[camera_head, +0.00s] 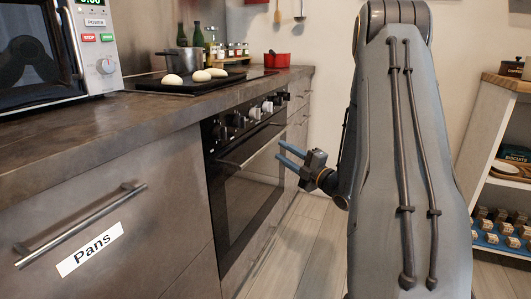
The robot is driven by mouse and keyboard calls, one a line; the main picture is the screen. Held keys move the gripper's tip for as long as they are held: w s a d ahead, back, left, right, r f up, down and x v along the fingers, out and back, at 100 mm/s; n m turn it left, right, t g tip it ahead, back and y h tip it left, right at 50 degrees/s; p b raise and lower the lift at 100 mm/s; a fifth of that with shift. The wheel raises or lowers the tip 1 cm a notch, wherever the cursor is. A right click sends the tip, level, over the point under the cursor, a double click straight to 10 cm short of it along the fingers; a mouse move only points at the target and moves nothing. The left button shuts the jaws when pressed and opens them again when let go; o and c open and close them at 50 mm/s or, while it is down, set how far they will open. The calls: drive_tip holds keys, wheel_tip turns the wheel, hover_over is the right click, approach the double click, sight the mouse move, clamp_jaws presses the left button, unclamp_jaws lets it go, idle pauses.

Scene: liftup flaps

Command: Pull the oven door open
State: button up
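The oven door (247,193) is a dark glass front set in the counter, below a row of knobs (245,113). It looks shut. A metal bar handle (252,147) runs along its top. My gripper (280,152) is in front of the door, close to the right part of the handle. Its two blue fingers are apart and point left towards the handle. Nothing shows between them. I cannot tell whether the fingertips touch the handle. My arm covers the area to the right.
A drawer handle (80,225) marked "Pans" sticks out at the left. A black tray (190,84) with pale buns sits on the counter top. A shelf unit (500,150) stands at the right. The floor (300,250) before the oven is clear.

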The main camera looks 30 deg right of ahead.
sight(270, 141)
drive_tip(key=b+x, duration=0.2)
drive_tip(key=x, duration=0.5)
drive_tip(key=shift+w+r, duration=0.1)
drive_tip(key=shift+w, duration=0.2)
clamp_jaws()
